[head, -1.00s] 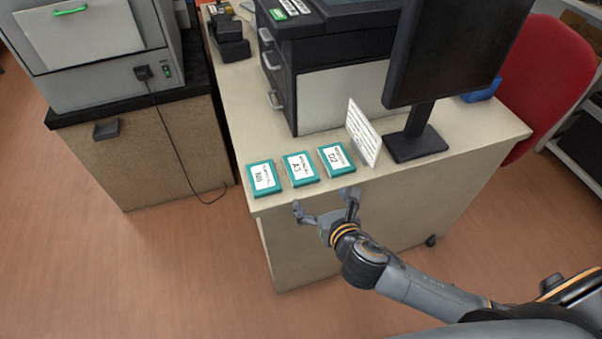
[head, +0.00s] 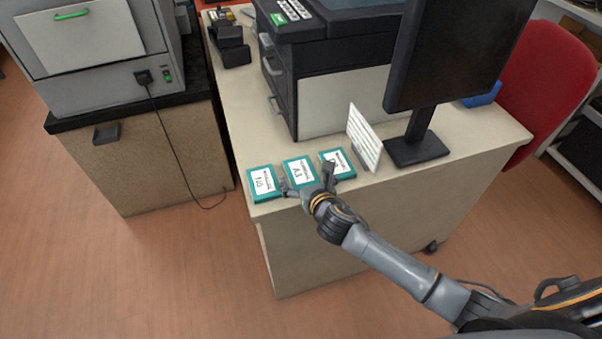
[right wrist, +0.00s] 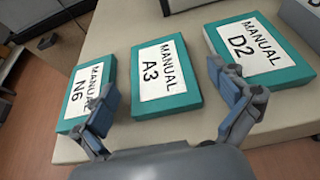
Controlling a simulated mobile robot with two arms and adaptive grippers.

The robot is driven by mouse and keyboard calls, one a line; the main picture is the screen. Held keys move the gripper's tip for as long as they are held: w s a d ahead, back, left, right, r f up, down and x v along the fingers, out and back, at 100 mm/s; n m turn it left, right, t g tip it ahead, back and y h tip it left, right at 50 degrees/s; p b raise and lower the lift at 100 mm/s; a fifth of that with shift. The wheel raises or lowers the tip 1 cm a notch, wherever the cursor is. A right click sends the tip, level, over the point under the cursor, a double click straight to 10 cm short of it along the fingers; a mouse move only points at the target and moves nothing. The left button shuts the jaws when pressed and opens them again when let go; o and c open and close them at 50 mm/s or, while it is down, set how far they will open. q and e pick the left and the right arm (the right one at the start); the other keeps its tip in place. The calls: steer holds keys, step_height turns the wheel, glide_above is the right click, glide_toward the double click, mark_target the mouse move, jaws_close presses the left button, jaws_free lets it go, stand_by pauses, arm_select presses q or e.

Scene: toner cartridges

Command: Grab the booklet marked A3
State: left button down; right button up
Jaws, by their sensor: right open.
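The A3 booklet (head: 299,171) is teal with a white label and lies flat near the desk's front edge, between two similar booklets. In the right wrist view the A3 booklet (right wrist: 166,75) reads "MANUAL A3". My right gripper (head: 307,181) is open, its fingers spread at the front edge of the A3 booklet. In the right wrist view my right gripper (right wrist: 170,98) has one finger over the edge of the N6 booklet (right wrist: 88,92) and the other before the D2 booklet (right wrist: 258,50). Nothing is between the fingertips except the near part of A3. My left gripper is not in view.
The N6 booklet also shows in the head view (head: 262,184), left of A3. The D2 booklet (head: 340,158), partly hidden by my gripper, is at right. A white sign (head: 364,138), a monitor (head: 420,148) and a printer (head: 345,98) stand behind on the desk (head: 232,120).

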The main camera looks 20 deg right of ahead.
steer(key=shift+w+f, duration=0.1)
steer(key=shift+w, duration=0.2)
steer(key=c, duration=1.3)
